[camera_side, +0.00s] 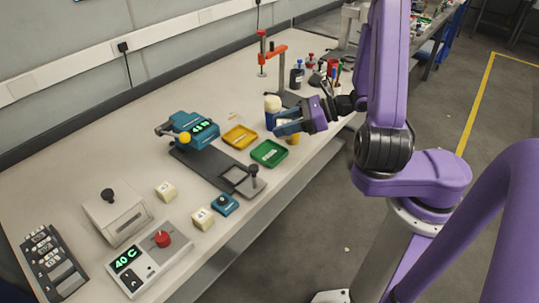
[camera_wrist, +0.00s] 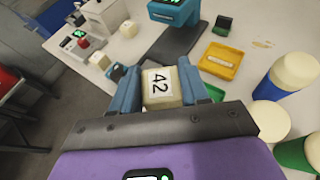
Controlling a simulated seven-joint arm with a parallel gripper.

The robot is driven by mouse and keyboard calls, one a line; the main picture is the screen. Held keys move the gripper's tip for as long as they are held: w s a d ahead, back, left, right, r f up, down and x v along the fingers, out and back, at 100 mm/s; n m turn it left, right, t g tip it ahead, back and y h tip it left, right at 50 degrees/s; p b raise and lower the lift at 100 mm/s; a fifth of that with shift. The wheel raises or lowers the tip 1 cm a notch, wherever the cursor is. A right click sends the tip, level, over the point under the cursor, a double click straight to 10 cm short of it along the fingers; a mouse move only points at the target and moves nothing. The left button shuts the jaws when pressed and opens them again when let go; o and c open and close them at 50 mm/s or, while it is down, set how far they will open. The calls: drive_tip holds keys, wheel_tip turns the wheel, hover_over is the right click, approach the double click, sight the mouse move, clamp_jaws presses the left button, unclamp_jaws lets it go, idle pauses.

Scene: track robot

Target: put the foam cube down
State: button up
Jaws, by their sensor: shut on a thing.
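A cream foam cube with a white label reading 42 (camera_wrist: 161,87) sits between the two blue fingers of my gripper (camera_wrist: 165,90) in the wrist view. The fingers are shut on its sides. In the side view my gripper (camera_side: 286,122) is at the right front part of the bench, raised above the top, close to a blue cup. The held cube is mostly hidden there by the fingers. Two other cream cubes, one farther back (camera_side: 166,190) and one nearer the front (camera_side: 203,218), rest on the bench at the left.
A yellow tray (camera_side: 240,137) and a green tray (camera_side: 268,153) lie left of my gripper. A blue cup with a cream top (camera_wrist: 277,77) stands close by. A teal device with a display (camera_side: 196,130) and a red-topped control box (camera_side: 150,258) stand further left.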

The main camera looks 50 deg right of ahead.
drive_tip(key=s+d+m+t+h, duration=0.1)
drive_tip(key=s+m+t+h, duration=0.15)
drive_tip(key=s, duration=0.45)
hover_over(269, 155)
drive_tip(key=shift+m+g+h, duration=0.25)
drive_tip(key=shift+g, duration=0.1)
drive_tip(key=shift+s+f, duration=0.15)
drive_tip(key=shift+f, duration=2.1)
drive_tip(key=shift+s+f, duration=0.1)
drive_tip(key=shift+f, duration=2.15)
drive_tip(key=shift+w+f, duration=0.2)
drive_tip(key=shift+f, duration=1.6)
drive_tip(key=o, duration=1.1)
drive_tip(key=shift+f, duration=0.1)
drive_tip(key=shift+a, duration=0.15)
